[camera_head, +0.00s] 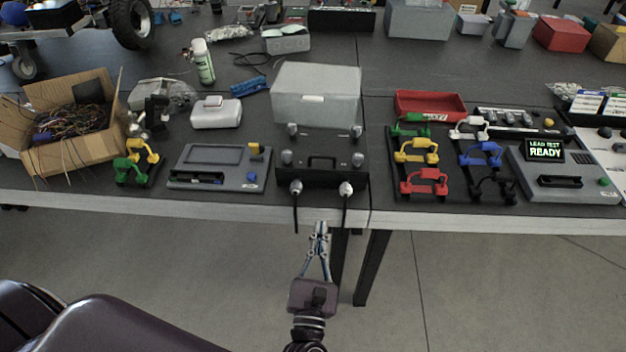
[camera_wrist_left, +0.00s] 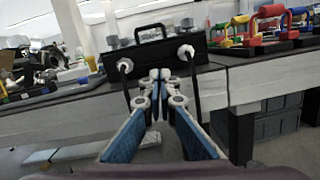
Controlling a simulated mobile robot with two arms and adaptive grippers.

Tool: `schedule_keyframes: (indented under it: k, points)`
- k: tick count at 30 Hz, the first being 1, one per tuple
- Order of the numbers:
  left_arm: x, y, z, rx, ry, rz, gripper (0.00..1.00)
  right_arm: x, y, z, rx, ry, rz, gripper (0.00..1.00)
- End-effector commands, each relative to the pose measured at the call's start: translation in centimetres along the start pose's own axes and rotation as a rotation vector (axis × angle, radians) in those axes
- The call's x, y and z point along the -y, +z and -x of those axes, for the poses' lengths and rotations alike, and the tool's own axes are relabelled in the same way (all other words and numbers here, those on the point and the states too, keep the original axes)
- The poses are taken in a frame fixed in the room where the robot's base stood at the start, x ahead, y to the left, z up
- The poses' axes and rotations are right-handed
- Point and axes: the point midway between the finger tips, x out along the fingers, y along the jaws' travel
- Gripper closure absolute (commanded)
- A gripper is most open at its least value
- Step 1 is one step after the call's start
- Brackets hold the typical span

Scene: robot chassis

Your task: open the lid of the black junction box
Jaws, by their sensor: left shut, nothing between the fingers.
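The black junction box (camera_head: 322,178) sits at the front edge of the dark table, in the middle of the head view. A black handle (camera_head: 322,162) stands on its top, with grey knobs near the corners. Two light cable glands with hanging black cables are on its front. The box also shows in the left wrist view (camera_wrist_left: 135,62), with its handle (camera_wrist_left: 150,33) upright. The lid looks closed. My left gripper (camera_head: 319,228) is shut and empty, in front of and below the box, apart from the handle. It also shows in the left wrist view (camera_wrist_left: 160,75). My right gripper is not in view.
A pale grey container (camera_head: 316,92) stands right behind the box. A grey panel device (camera_head: 215,168) is to its left. Coloured handled blocks (camera_head: 425,181) and a lead test unit (camera_head: 565,170) are to its right. Open floor lies before the table edge.

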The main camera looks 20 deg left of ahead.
Motion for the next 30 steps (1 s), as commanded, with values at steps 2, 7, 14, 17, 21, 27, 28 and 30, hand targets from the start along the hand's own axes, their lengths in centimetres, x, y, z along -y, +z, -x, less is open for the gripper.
schedule_keyframes:
  k: [2,7,14,17,21,27,28,30]
  points:
    - [-0.7,0.9,-0.2,0.016,0.039,0.095,1.0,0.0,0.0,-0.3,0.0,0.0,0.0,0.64]
    - [-1.3,1.7,-1.0,0.028,0.063,0.157,1.0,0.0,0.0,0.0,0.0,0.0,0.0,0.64]
    - [-1.6,2.1,-4.9,0.03,0.062,0.151,1.0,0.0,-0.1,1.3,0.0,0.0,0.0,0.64]
    - [-1.7,2.1,-7.2,0.03,0.061,0.151,1.0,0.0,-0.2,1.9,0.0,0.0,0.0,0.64]
    - [-1.8,2.1,-10.1,0.028,0.06,0.15,1.0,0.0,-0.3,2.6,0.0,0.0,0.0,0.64]
    - [-2.2,4.0,-12.1,0.026,0.059,0.15,1.0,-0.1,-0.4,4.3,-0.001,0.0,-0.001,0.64]
    - [-2.3,4.1,-12.3,0.026,0.059,0.15,1.0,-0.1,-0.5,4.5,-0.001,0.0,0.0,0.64]
    - [-2.4,4.4,-12.7,0.026,0.06,0.15,1.0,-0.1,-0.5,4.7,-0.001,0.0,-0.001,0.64]
